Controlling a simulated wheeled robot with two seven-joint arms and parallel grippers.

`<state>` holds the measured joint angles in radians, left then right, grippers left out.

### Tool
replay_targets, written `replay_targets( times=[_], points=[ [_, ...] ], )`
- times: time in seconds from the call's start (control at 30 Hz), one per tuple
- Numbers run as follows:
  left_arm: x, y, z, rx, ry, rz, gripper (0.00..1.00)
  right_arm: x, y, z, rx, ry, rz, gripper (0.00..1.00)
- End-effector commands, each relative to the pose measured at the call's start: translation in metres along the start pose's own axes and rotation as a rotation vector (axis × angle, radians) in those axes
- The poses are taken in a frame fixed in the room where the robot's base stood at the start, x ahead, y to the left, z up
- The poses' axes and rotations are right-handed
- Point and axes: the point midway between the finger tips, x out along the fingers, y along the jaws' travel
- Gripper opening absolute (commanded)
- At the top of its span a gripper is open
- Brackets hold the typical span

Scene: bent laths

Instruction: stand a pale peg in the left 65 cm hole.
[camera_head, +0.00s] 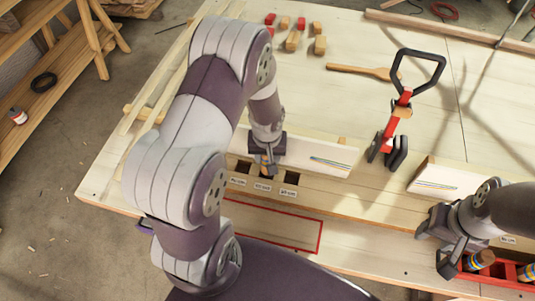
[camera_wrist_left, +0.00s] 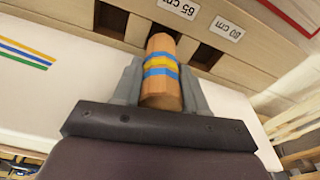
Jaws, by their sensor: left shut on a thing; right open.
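My left gripper (camera_head: 267,168) is shut on a light orange-brown peg with blue and yellow bands, clear in the left wrist view (camera_wrist_left: 161,75). The peg's far end is at the middle hole of the left row, beside the 65 cm label (camera_wrist_left: 178,8). I cannot tell whether it has entered. The 80 cm hole (camera_wrist_left: 207,55) and the third hole (camera_wrist_left: 110,18) look empty. In the head view the 65 cm label (camera_head: 262,187) lies just below the gripper. My right gripper (camera_head: 449,262) is open at the left end of the red tray (camera_head: 500,281).
Banded pegs (camera_head: 481,259) lie in the red tray. Pale striped boards stand behind the left holes (camera_head: 325,157) and further right (camera_head: 435,178). A red and black clamp (camera_head: 396,120) stands between them. A mallet (camera_head: 362,71) and small blocks (camera_head: 293,40) lie behind. A red outline (camera_head: 285,243) marks clear bench in front.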

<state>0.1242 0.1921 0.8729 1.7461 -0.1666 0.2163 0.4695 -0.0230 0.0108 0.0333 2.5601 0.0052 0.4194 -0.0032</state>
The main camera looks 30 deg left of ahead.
Motion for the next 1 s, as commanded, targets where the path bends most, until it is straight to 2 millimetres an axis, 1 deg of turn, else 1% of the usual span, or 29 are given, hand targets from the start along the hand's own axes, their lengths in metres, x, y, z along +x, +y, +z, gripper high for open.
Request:
replay_targets(
  times=[0.53,0.87,0.9,0.97,1.0],
  points=[
    [-0.0012,0.0012,0.0013,0.000,0.000,0.000,0.10,0.0002,0.0000,0.0000,0.000,0.000,0.000,0.47],
    [0.0062,0.0012,0.0023,0.000,0.000,0.000,0.10,0.0067,0.0000,0.0007,0.000,0.000,0.000,0.47],
    [0.0054,0.0012,0.0021,0.000,0.000,0.000,0.48,0.0060,0.0000,0.0007,0.000,0.000,0.000,0.47],
    [0.0050,0.0012,0.0021,0.000,0.000,0.000,0.68,0.0054,0.0000,0.0006,0.000,0.000,0.000,0.47],
    [0.0050,0.0012,0.0022,0.000,0.000,0.000,0.72,0.0054,0.0000,0.0006,0.000,0.000,0.000,0.47]
  ],
)
